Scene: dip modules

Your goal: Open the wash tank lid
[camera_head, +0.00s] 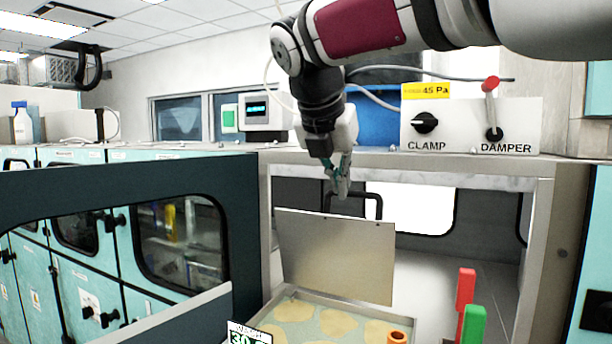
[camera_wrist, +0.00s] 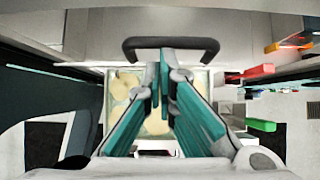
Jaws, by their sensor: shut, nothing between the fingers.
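The wash tank lid (camera_head: 335,255) is a flat grey panel standing up, slightly tilted, at the back of the tank. Its black bar handle (camera_head: 372,205) is at the top edge and also shows in the wrist view (camera_wrist: 170,43). The open wash tank (camera_head: 262,318) below holds several pale round discs in greenish liquid; part of it shows between my fingers in the wrist view. My gripper (camera_head: 339,190) points down beside the handle, fingers shut and empty.
The enclosure's upper frame (camera_head: 450,160) is close behind my gripper, with a panel (camera_head: 520,115) marked CLAMP and DAMPER on top. A dark windowed door (camera_head: 245,200) stands at left.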

